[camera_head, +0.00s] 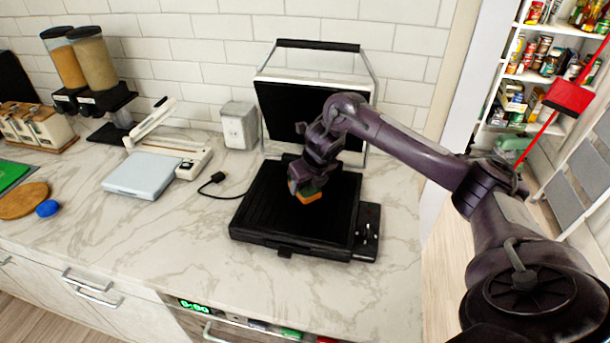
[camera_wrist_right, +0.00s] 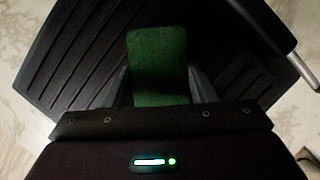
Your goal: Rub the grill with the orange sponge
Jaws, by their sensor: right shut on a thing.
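The black grill (camera_head: 270,211) stands open on the marble counter, its lid (camera_head: 285,112) raised at the back. The orange sponge (camera_head: 309,197) has a green side and is over the ridged lower plate. My right gripper (camera_head: 306,187) is shut on it. In the right wrist view the sponge's green face (camera_wrist_right: 157,65) sticks out between the fingers, with the ridged grill plate (camera_wrist_right: 90,50) behind it. I cannot tell for sure whether the sponge touches the plate. My left gripper is not in view.
A black plug and cord (camera_head: 217,178) lie left of the grill. A white slicer-like device (camera_head: 150,172), a grey box (camera_head: 239,125), dispensers (camera_head: 95,60), a round wooden board (camera_head: 22,201) and a blue item (camera_head: 47,208) are farther left. The counter in front is clear.

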